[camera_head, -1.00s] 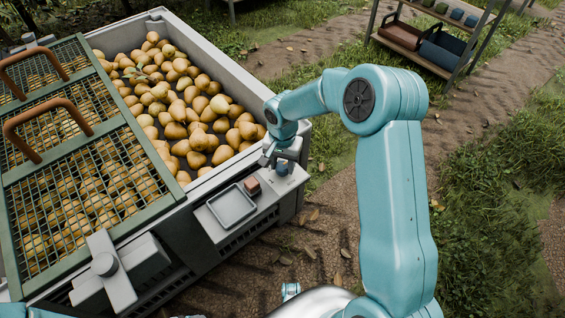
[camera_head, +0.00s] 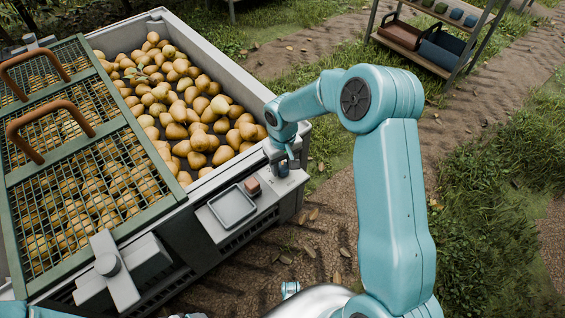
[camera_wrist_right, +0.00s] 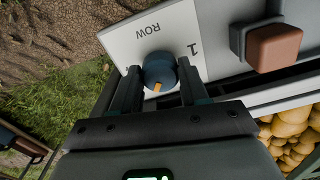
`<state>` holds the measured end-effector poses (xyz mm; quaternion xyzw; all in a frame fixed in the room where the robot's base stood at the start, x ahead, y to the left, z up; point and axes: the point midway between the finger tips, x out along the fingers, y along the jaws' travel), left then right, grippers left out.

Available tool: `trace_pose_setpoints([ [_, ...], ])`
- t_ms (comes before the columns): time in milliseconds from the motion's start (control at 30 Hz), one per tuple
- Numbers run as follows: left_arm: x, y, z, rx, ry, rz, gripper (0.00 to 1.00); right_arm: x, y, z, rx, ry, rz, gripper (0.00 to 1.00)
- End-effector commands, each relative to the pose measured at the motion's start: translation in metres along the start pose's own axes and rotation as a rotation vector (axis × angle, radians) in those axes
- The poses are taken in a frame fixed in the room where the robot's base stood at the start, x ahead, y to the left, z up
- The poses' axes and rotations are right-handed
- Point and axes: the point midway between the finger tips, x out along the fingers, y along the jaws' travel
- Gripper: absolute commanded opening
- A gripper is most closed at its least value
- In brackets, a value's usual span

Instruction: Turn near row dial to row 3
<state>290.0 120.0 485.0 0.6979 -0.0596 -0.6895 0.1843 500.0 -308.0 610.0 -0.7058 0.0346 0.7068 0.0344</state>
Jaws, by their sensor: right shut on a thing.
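The row dial (camera_wrist_right: 160,70) is a dark blue knob with an orange pointer mark, set on a pale plate (camera_wrist_right: 150,38) printed "ROW" and "1". In the head view the dial (camera_head: 281,169) sits on the crate's near right corner, partly hidden by my gripper. My right gripper (camera_wrist_right: 157,84) is shut on the dial, one finger on each side. It also shows in the head view (camera_head: 282,160), coming down on the dial from above. The orange mark lies on the side of the dial facing my gripper's palm. My left gripper is out of view.
A red-brown block button (camera_wrist_right: 274,47) and a grey tray (camera_head: 232,207) sit beside the dial plate. The crate (camera_head: 225,62) holds many pears, with green mesh lids (camera_head: 85,190) at left. A shelf (camera_head: 420,55) stands behind on the path.

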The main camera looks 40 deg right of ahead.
Motion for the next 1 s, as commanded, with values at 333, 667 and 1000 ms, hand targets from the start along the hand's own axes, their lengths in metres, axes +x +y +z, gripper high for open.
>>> trace_pose_setpoints([
  [333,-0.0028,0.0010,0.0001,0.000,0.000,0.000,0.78,-0.0013,0.0004,-0.0016,-0.110,0.006,0.000,0.14],
  [667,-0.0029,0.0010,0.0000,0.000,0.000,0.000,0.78,-0.0013,0.0003,-0.0020,-0.124,0.007,0.000,0.14],
  [1000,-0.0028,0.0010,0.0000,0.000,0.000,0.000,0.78,-0.0009,0.0001,-0.0015,-0.124,0.006,0.000,0.70],
])
